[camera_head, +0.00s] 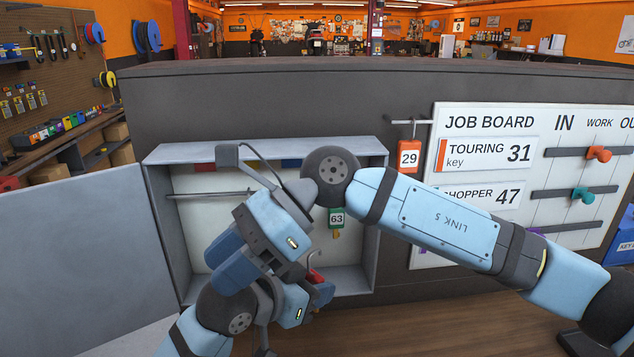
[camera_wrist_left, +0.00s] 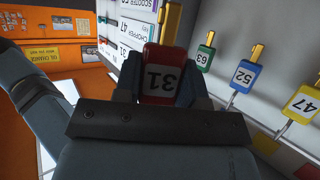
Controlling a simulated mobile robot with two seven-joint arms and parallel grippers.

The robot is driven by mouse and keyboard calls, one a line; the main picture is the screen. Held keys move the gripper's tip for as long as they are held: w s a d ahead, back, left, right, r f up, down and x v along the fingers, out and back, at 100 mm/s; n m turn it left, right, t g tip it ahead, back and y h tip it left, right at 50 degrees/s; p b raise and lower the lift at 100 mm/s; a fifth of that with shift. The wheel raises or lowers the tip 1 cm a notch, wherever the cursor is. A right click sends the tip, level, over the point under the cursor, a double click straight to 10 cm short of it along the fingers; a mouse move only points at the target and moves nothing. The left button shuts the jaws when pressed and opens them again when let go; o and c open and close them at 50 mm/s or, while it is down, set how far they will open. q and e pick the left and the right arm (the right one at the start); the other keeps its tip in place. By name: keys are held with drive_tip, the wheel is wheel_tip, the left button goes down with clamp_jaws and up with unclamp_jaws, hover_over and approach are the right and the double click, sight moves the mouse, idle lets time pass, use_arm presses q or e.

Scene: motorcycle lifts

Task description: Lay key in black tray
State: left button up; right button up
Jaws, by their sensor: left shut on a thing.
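My left gripper (camera_head: 319,286) is in front of the lower part of the open key cabinet. It is shut on a red key tag marked 31 (camera_wrist_left: 160,76), upside down in the left wrist view. Only a little red of the tag (camera_head: 315,274) shows in the head view. I cannot make out the black tray in either view.
A green tag marked 63 (camera_head: 336,218) hangs in the grey cabinet (camera_head: 160,213). The left wrist view also shows a blue tag 52 (camera_wrist_left: 243,76) and yellow tag 47 (camera_wrist_left: 301,104). The cabinet door (camera_head: 80,250) stands open left.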

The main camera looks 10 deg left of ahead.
drive_tip(key=w+d+n+t+h, duration=0.1)
drive_tip(key=w+d+t+h, duration=0.25)
drive_tip(key=w+h, duration=0.2)
wheel_tip(320, 180, up, 5)
drive_tip(key=t+h, duration=0.4)
hover_over(317, 251)
drive_tip(key=f, duration=1.2)
drive_tip(key=shift+w, duration=0.35)
drive_tip(key=shift+r, duration=0.1)
clamp_jaws()
use_arm(q)
drive_tip(key=o, duration=1)
drive_tip(key=v, duration=1.2)
